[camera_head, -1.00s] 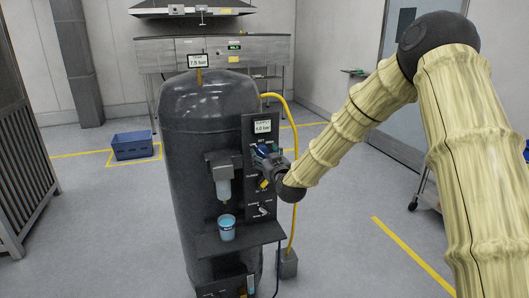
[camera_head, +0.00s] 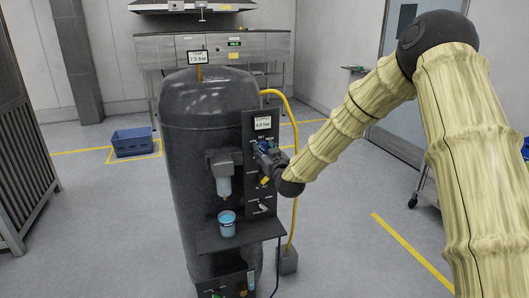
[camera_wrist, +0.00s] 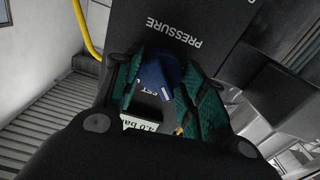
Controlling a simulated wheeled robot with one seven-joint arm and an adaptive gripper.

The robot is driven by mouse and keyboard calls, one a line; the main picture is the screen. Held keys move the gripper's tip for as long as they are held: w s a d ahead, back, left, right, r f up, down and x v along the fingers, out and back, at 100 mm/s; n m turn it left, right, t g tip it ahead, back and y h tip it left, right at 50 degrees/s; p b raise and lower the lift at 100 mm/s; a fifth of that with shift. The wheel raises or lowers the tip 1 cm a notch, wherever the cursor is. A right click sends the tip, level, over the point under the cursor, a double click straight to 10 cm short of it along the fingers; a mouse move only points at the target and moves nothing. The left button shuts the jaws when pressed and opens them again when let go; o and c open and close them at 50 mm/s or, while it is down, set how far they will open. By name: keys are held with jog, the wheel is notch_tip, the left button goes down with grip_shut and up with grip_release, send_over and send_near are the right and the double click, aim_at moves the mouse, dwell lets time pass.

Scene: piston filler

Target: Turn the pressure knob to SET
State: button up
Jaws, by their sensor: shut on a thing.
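The blue pressure knob (camera_wrist: 158,72) sits on a dark panel (camera_head: 262,122) on the front of the black tank. My gripper (camera_head: 267,152) is at the panel with its fingers on both sides of the knob. In the wrist view, the green-lined fingers of my gripper (camera_wrist: 167,90) are closed around it. The upside-down word PRESSURE shows beyond the knob. SET lettering shows close to the knob, near a white mark on it. The display (camera_head: 263,123) above the knob appears to read 4.0 bar; the wrist view shows part of it.
A filter bowl (camera_head: 223,180) and a blue cup (camera_head: 227,222) on a small shelf (camera_head: 240,240) are left of my gripper. Other controls (camera_head: 262,205) lie below it. A yellow hose (camera_head: 291,185) runs down the tank's right side.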

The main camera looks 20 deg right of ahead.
jog(key=shift+f, duration=0.1)
jog(key=m+b, duration=0.4)
jog(key=shift+d+f, duration=0.1)
jog(key=shift+f, duration=0.05)
jog(key=shift+m+b, duration=2)
jog(key=shift+m, duration=0.2)
jog(key=shift+r, duration=0.2)
jog(key=o, duration=1)
jog(key=s, duration=1.2)
jog(key=shift+d, duration=0.25)
